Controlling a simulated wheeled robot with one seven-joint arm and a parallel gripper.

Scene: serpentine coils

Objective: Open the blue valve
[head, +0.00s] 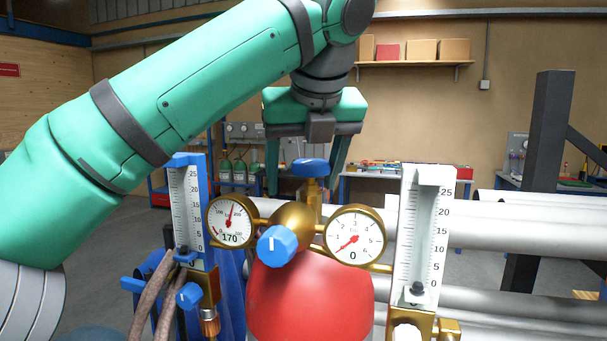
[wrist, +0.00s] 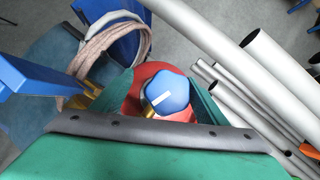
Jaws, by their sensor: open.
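A blue valve knob (head: 311,167) sits on the brass stem on top of a red cylinder (head: 310,297). In the wrist view the same knob (wrist: 167,92) shows from above, with a white mark. My gripper (head: 304,188) points down over it, its two green fingers open on either side of the knob. I see no clear contact. A smaller blue knob (head: 189,295) is on the left flowmeter.
A left gauge (head: 231,220) reads 170 and a right gauge (head: 354,236) reads 0. A blue flowmeter (head: 188,210) and a white flowmeter (head: 421,235) flank the regulator. Grey pipes (head: 500,225) lie to the right; a coiled hose (wrist: 110,38) hangs left.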

